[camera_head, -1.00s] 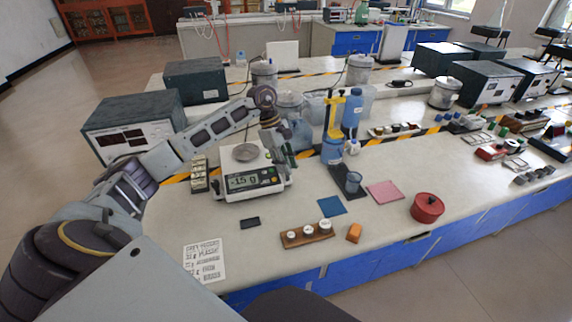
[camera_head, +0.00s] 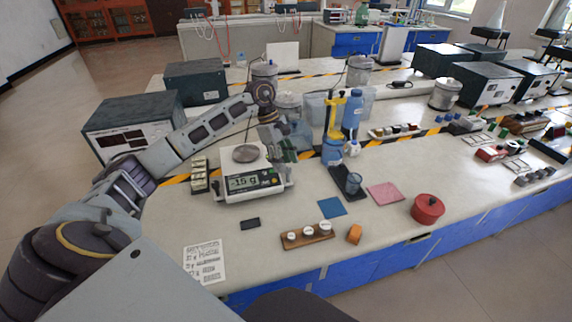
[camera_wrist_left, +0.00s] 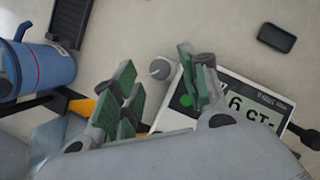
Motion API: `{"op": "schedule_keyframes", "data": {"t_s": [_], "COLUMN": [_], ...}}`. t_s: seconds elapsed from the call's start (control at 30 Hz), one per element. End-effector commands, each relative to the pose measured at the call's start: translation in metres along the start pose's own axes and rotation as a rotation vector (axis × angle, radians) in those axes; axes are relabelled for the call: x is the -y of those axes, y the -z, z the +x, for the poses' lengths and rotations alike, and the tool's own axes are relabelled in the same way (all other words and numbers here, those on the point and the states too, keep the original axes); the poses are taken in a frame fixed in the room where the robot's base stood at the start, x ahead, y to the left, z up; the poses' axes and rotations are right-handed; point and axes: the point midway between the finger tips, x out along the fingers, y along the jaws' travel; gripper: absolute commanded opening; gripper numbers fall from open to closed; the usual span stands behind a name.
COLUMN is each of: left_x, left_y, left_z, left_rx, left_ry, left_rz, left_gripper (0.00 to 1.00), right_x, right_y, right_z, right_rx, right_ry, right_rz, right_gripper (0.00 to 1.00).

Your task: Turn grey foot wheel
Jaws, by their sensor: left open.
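A white balance (camera_head: 238,196) with a round grey pan (camera_head: 246,153) and a lit display (camera_head: 243,183) stands on the bench. Its corner also shows in the left wrist view (camera_wrist_left: 232,88). A small grey foot wheel (camera_wrist_left: 160,68) shows beside that corner, seen between and beyond my fingers. My left gripper (camera_head: 284,150) is at the balance's right rear side. In the left wrist view my left gripper (camera_wrist_left: 158,88) is open, its green-padded fingers apart, with no visible contact on the wheel. In the head view the wheel cannot be made out. My right gripper is not in view.
A blue bottle with a yellow-topped stand (camera_head: 333,150) is close right of my gripper. A weight box (camera_head: 200,176) stands left of the balance. A small black block (camera_head: 250,223), a wooden weight holder (camera_head: 307,237) and a red pot (camera_head: 427,209) lie nearer the front edge.

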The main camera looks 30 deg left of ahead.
Motion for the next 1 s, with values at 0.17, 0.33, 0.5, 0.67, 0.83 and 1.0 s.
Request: {"op": "schedule_keyframes", "data": {"t_s": [0.17,0.33,0.5,0.67,0.83,1.0], "left_x": [-0.001,-0.001,-0.001,-0.001,-0.001,0.000], "left_y": [0.000,0.000,0.000,0.000,0.000,0.000], "left_z": [-0.024,-0.048,-0.070,-0.088,-0.100,-0.104], "left_rx": [-0.001,-0.001,0.000,0.000,0.000,0.000], "left_ry": [-0.004,-0.004,-0.003,-0.003,-0.002,-0.001], "left_rz": [0.000,-0.001,0.000,0.000,0.000,0.000], "left_gripper": [0.44,0.44,0.44,0.44,0.44,0.44], "right_x": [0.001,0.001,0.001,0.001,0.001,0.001], "right_y": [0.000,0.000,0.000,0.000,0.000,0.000], "right_z": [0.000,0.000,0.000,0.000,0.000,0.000], "right_rx": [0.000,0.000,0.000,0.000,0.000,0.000], "right_ry": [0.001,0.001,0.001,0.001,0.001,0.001], "right_rz": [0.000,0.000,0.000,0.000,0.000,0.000], "right_gripper": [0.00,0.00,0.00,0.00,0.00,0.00]}}
